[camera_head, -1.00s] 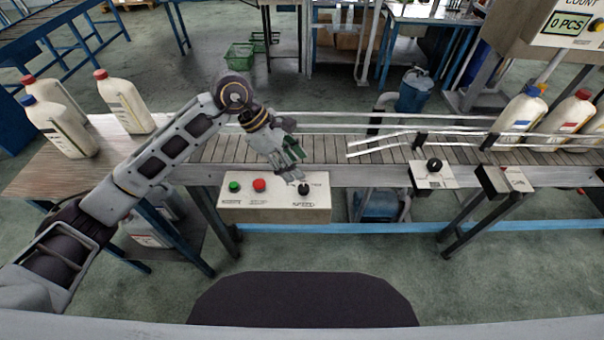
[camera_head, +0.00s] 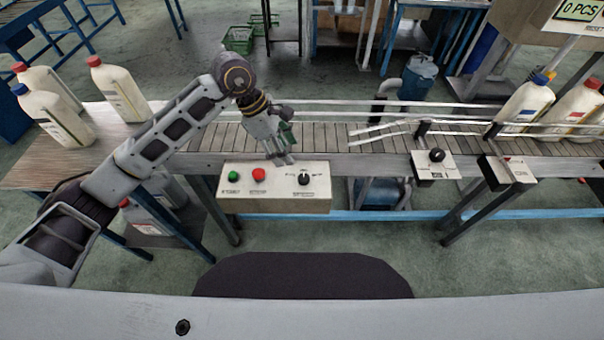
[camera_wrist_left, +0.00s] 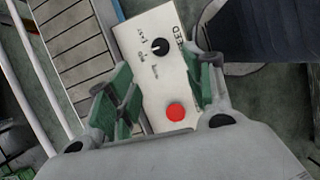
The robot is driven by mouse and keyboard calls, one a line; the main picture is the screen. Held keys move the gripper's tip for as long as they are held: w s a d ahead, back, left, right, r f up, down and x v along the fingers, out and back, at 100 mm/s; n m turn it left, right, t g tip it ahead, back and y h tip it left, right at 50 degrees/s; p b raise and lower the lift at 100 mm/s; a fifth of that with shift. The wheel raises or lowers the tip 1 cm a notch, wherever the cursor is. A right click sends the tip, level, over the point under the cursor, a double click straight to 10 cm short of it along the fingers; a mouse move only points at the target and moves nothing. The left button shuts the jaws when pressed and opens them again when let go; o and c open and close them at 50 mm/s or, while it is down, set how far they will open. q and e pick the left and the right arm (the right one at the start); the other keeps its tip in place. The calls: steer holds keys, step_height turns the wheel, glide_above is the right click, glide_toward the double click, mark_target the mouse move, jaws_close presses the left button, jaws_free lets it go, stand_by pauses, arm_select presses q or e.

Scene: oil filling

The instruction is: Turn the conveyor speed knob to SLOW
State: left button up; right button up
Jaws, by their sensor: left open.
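The speed knob (camera_head: 304,178) is a black dial with a white pointer on the right part of a pale control box (camera_head: 272,203). The same knob shows in the left wrist view (camera_wrist_left: 160,46), between the fingers and beyond their tips. A red button (camera_head: 258,174) and a green button (camera_head: 233,176) sit left of it. My left gripper (camera_head: 285,158) is above the back edge of the box, up and left of the knob, and apart from it. Its green-padded fingers (camera_wrist_left: 165,85) are open and empty. The small label lettering is too blurred to read fully. My right gripper is not in view.
The slatted conveyor (camera_head: 330,150) runs behind the box, with metal guide rails above it. Another black knob on a small box (camera_head: 437,156) is at right. White bottles (camera_head: 118,92) stand at the left end and others (camera_head: 525,105) at the right.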

mark_target(303, 177)
arm_select(q)
steer(key=p+x, duration=0.2)
steer(key=x, duration=1)
steer(key=shift+f, duration=0.2)
steer(key=c, duration=1)
